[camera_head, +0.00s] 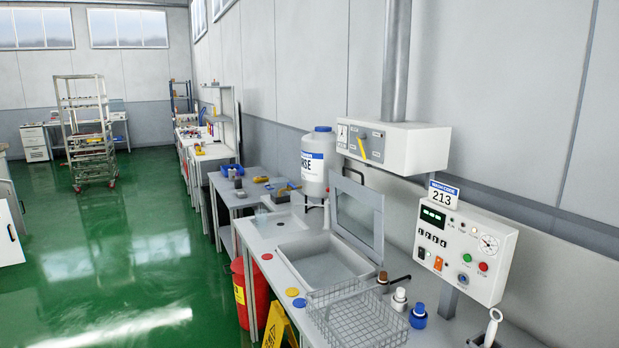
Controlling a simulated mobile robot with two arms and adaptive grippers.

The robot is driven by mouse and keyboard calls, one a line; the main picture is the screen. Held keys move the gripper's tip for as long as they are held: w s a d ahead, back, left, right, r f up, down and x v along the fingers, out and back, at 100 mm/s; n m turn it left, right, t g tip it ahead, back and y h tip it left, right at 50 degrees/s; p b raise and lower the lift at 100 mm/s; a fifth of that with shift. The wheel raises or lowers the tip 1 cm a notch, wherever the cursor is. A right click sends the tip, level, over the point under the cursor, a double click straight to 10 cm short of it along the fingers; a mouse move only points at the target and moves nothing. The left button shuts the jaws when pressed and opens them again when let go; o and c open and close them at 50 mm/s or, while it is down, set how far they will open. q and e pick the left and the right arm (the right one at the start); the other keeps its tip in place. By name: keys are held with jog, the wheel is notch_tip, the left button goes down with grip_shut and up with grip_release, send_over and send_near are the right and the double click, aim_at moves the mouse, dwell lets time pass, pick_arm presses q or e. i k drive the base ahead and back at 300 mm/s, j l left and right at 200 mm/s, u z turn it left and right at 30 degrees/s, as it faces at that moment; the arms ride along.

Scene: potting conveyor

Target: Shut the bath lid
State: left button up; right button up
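The bath (322,268) is a grey rectangular basin set in the bench at the middle right. Its lid (357,209) stands raised along the wall side of the bath. The lid is a grey frame around a see-through panel, with a short bar at its top left corner. The bath's opening is uncovered. Neither of my grippers is in view.
A wire basket (357,318) stands on the bench at the bath's near end. Bottles with brown, white and blue caps (418,316) stand beside it. A control panel (462,250) and a large white bottle (318,163) flank the lid.

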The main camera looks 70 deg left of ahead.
aim_at(374, 199)
jog(key=u, duration=2)
jog(key=j, duration=0.15)
